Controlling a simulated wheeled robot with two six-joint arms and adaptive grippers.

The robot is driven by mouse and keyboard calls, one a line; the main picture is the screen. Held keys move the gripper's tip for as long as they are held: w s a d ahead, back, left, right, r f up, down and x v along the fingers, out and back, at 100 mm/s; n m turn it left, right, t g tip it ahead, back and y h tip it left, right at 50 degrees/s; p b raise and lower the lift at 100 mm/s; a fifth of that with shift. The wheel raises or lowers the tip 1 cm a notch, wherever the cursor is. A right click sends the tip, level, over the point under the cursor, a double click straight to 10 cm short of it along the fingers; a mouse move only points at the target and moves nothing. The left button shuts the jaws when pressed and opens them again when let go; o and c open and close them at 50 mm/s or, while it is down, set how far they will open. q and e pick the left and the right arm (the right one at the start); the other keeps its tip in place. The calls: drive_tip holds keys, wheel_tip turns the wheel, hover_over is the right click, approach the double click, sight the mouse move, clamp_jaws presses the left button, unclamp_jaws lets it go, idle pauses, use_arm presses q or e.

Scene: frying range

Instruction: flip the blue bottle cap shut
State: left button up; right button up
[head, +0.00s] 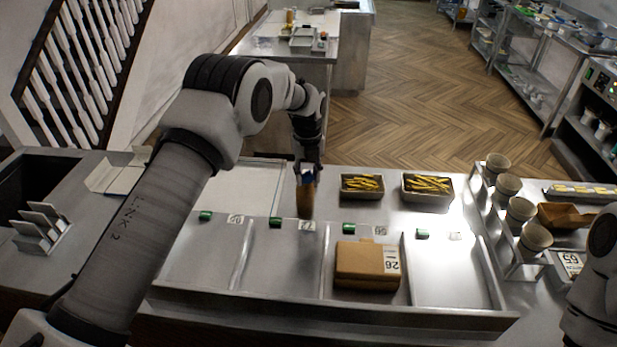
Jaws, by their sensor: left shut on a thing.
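A brown bottle (304,203) with a blue cap (307,179) stands upright at the back edge of the sectioned counter, near the middle. My left gripper (307,172) reaches down from above and is shut at the bottle's top, around the blue cap. The fingers cover much of the cap, so I cannot tell whether its lid is open or closed. Only part of my right arm shows at the right edge; its gripper is out of view.
A cardboard box (366,262) sits in one counter section. Two metal trays of fries, left (361,195) and right (428,199), stand behind. A rack of paper cups (520,212) is at the right. The other counter sections are clear.

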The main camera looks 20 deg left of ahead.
use_arm(q)
drive_tip(key=shift+w+a+g+h+b, duration=0.25)
drive_tip(key=shift+g+h+b, duration=0.2)
drive_tip(key=shift+g+h, duration=0.35)
drive_tip(key=o, duration=1)
drive_tip(key=shift+o, duration=0.7)
drive_tip(key=shift+w, duration=0.1)
wheel_tip(320, 180, up, 10)
drive_tip(key=shift+c, duration=0.4)
